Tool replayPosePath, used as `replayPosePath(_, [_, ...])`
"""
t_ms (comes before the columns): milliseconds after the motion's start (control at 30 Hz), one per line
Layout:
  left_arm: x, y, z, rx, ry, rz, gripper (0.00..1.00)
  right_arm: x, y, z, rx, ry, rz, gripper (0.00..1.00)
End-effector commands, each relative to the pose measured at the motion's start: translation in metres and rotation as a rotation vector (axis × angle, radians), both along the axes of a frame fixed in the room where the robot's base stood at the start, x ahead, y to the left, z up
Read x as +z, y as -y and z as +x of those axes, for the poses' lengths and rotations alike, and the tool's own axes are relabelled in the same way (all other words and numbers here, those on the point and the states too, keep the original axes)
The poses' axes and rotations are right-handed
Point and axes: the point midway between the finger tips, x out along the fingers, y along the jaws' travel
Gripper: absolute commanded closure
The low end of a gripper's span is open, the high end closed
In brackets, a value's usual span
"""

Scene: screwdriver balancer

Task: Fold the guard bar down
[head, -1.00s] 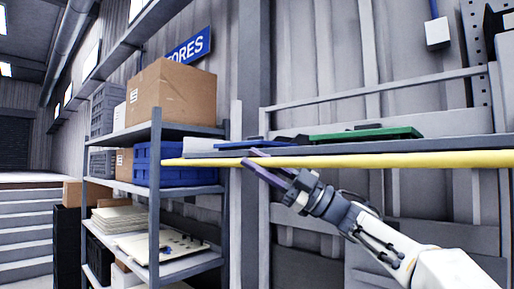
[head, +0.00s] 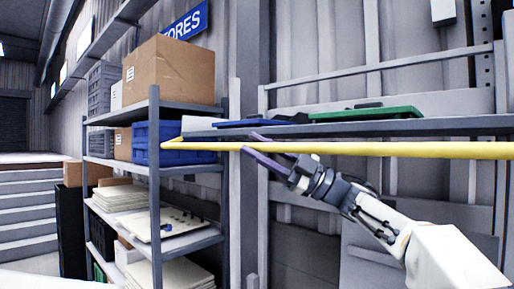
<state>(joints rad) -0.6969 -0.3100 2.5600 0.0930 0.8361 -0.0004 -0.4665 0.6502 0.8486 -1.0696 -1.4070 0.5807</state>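The yellow guard bar (head: 400,149) runs level across the head view in front of a grey work shelf. Its left end (head: 172,145) has a short bent piece and shows in front of the blue crate. My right gripper (head: 249,143) is at the bar, toward its left part. My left gripper is not in view.
The grey work shelf (head: 450,126) behind the bar carries a green board (head: 365,114) and a blue item (head: 248,123). A storage rack (head: 155,200) with boxes, a blue crate (head: 190,156) and papers stands at left. Stairs (head: 28,215) are at far left.

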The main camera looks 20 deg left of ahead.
Motion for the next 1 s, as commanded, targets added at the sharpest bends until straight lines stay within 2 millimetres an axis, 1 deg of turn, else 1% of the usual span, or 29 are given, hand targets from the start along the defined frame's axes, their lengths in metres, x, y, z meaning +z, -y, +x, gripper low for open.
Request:
replayPosePath(333, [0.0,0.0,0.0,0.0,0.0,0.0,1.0,0.0,0.0,0.0,0.0,0.0,0.0,0.46])
replayPosePath(467, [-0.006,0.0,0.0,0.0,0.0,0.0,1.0,-0.006,0.007,0.002,0.0,0.001,0.0,0.46])
replayPosePath(567, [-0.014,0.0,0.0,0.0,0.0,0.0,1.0,-0.015,0.02,0.007,-0.003,-0.001,0.0,0.46])
replayPosePath(800, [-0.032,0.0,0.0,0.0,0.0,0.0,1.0,-0.039,0.06,0.021,-0.003,-0.002,-0.001,0.46])
replayPosePath(900, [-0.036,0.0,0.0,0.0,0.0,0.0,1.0,-0.045,0.073,0.025,-0.002,-0.001,0.0,0.46])
replayPosePath(1000, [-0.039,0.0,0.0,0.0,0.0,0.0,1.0,-0.049,0.082,0.028,-0.001,-0.001,0.0,0.46])
